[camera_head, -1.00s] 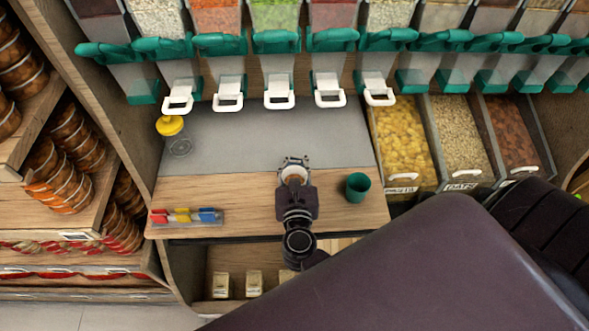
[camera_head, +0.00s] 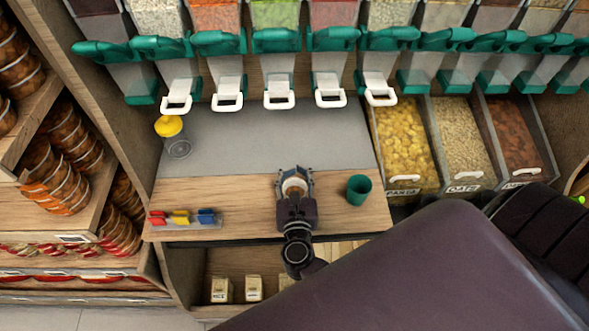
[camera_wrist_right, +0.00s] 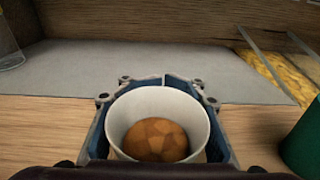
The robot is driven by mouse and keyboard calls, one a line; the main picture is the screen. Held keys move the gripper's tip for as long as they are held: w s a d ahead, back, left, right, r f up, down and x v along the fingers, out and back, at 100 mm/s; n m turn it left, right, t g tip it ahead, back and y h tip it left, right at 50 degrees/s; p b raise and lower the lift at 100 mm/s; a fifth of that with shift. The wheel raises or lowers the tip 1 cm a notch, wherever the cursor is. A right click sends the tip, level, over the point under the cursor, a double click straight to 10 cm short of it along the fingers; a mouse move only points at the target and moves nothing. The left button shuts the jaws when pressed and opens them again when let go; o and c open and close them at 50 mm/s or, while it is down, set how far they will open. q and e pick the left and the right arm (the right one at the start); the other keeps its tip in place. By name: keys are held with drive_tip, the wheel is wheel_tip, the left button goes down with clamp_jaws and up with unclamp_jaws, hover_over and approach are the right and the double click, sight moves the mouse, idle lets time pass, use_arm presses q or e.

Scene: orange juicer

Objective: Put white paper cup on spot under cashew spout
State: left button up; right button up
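My right gripper (camera_head: 295,174) is shut around the white paper cup (camera_head: 294,187), above the wooden front part of the counter. In the right wrist view the cup (camera_wrist_right: 160,105) sits upright between the fingers, with a brown patterned round thing at its bottom. Whether the cup touches the counter I cannot tell. White spout levers (camera_head: 279,97) hang in a row under the dispensers at the back, beyond the grey mat. I cannot read which spout is for cashews. My left gripper is not in view.
A green cup (camera_head: 358,190) stands close to the right of my gripper. A clear jar with a yellow lid (camera_head: 169,126) stands at the mat's left. Coloured clips (camera_head: 183,218) lie at the front left. The grey mat (camera_head: 270,140) is clear in the middle.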

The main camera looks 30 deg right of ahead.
drive_tip(key=o, duration=0.3)
drive_tip(key=shift+r+p, duration=0.25)
drive_tip(key=shift+p, duration=0.05)
drive_tip(key=b+v, duration=0.1)
drive_tip(key=v, duration=0.4)
drive_tip(key=b+v, duration=0.1)
drive_tip(key=v, duration=0.4)
drive_tip(key=shift+s+a+f, duration=0.15)
drive_tip(key=shift+s, duration=0.2)
drive_tip(key=shift+s+a, duration=0.3)
drive_tip(key=shift+s, duration=0.3)
